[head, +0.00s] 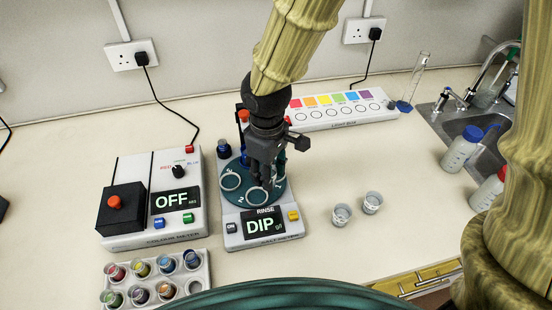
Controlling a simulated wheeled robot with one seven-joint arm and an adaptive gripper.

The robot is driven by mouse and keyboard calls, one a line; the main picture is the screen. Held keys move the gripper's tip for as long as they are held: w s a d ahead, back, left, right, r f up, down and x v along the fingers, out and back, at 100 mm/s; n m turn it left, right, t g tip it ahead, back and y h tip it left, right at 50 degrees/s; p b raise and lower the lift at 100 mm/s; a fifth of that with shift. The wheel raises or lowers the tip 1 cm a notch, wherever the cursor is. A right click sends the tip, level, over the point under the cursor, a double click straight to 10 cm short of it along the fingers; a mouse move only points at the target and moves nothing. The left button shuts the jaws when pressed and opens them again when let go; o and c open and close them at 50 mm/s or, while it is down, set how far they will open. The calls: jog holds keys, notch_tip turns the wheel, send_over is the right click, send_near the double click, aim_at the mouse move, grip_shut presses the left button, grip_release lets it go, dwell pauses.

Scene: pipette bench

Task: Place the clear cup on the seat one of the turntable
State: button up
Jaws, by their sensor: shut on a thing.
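The teal turntable (237,191) sits on a white machine whose screen reads "RINSE DIP". White ring-marked seats show on its disc, one at the left (230,179) and one at the front (258,198). My gripper (264,181) points down over the right-hand part of the disc, its fingers close together and low. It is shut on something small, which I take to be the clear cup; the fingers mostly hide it. I cannot tell whether it touches the disc or which seat is numbered one. Two other clear cups (342,214) (373,202) stand apart on the bench at right.
A colour meter (160,225) reading "OFF" stands left, with a rack of coloured vials (205,278) in front. A white colour strip (335,118) lies behind. A dark-blue-topped jar (224,148) stands behind the turntable. Bottles and a sink (466,125) are at right.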

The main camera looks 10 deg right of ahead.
jog(key=w, duration=0.1)
jog(key=w+d+p, duration=0.1)
jog(key=w, duration=0.1)
jog(key=w+d, duration=0.1)
jog(key=w, duration=0.1)
jog(key=shift+d+f, duration=0.2)
jog(key=shift+d, duration=0.05)
jog(key=shift+w+d+f+p, duration=0.15)
jog(key=shift+w+f+p, duration=0.1)
jog(key=shift+p, duration=0.05)
jog(key=shift+f+p, duration=0.4)
jog(key=shift+f, duration=1.2)
jog(key=shift+f, duration=0.15)
jog(key=o, duration=1)
jog(key=shift+c, duration=0.2)
notch_tip(320, 180, up, 12)
jog(key=b, duration=0.1)
jog(key=shift+r, duration=0.2)
